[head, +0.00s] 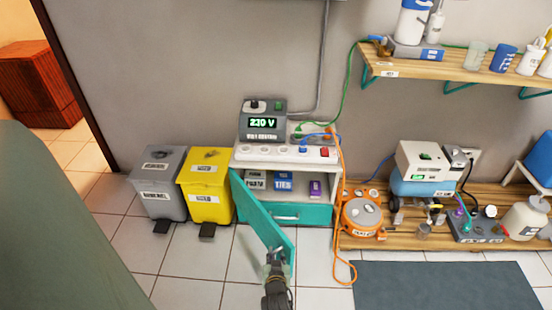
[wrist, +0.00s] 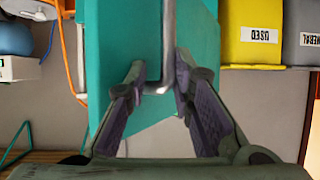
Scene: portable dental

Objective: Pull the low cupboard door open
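The low cupboard (head: 333,185) is white, and its teal door (head: 262,218) stands swung well out from its left side toward me. The door also fills the middle of the wrist view (wrist: 205,40). A grey metal bar handle (wrist: 168,45) runs along the door there. My gripper (head: 275,262) is at the door's free end in the head view. In the wrist view my gripper (wrist: 162,88) has its fingers apart on either side of the handle's bent end, with gaps visible. Contact with the handle is not clear.
Inside the cupboard are labelled boxes (head: 284,182) above a teal drawer front (head: 312,215). Yellow (head: 205,185) and grey (head: 158,182) pedal bins stand left of the door. An orange cable reel (head: 362,217) stands at right. Tiled floor in front is clear beside a grey mat (head: 445,287).

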